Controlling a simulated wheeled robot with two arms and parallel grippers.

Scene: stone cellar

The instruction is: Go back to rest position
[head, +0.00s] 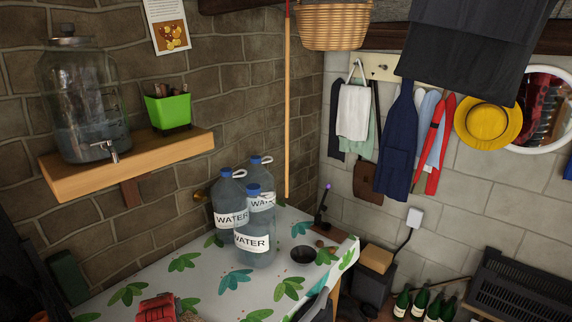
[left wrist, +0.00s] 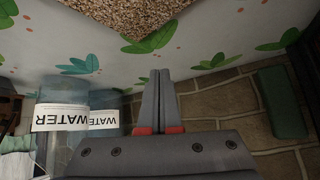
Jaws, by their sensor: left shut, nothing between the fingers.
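My left gripper (left wrist: 160,75) shows in the left wrist view. Its two grey fingers are together with nothing between them. The wrist view is turned over, with the leaf-patterned table top at its upper part and the stone wall below. The gripper appears apart from the water bottles (left wrist: 65,117), which stand to its left in that view. I cannot make out the left gripper in the head view. My right gripper is not in view.
Several water bottles (head: 257,244) stand on the leaf-patterned table (head: 205,274), near a dark bowl (head: 304,254) and a red object (head: 158,308). A wooden shelf (head: 140,165) with a glass dispenser (head: 85,100) juts from the left wall. A dark green block (left wrist: 281,101) is right of the fingers.

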